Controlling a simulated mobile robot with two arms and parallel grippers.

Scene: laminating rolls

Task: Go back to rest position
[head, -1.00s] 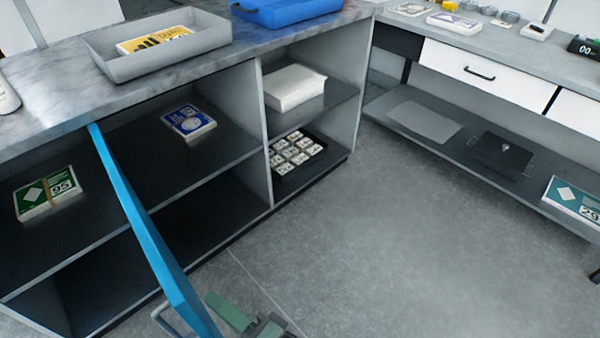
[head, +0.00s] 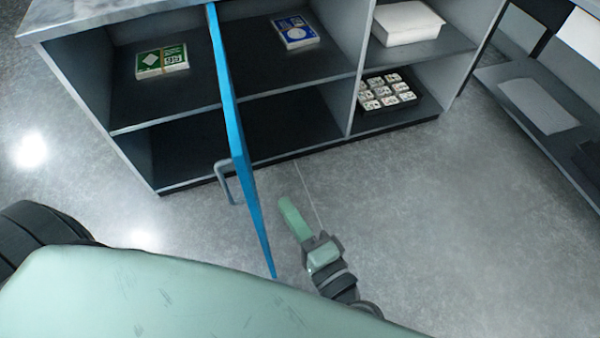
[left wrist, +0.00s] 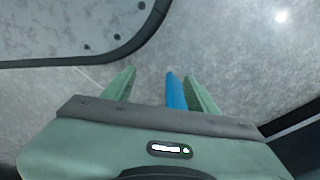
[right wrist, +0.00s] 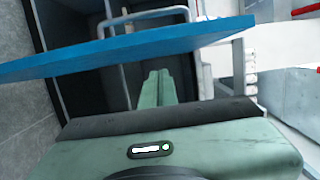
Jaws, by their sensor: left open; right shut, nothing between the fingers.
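My right gripper (head: 283,205) is shut and empty, just right of the open blue cabinet door (head: 237,140) in the head view. In the right wrist view its closed fingers (right wrist: 158,80) are together, with the blue door crossing the picture beyond them. The door's grey handle (head: 226,182) is on its left side. My left gripper (left wrist: 150,82) shows only in the left wrist view, with its fingers apart over the floor. A blue strip (left wrist: 175,92), perhaps the door's edge, shows between them near the right finger; whether it touches is unclear.
The cabinet (head: 340,75) holds a green pack (head: 162,63), a blue pack (head: 295,32), a white stack (head: 407,22) and a dark tray (head: 420,108) of small items. A low shelf (head: 500,75) stands at the right. Floor between (head: 450,220) is clear.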

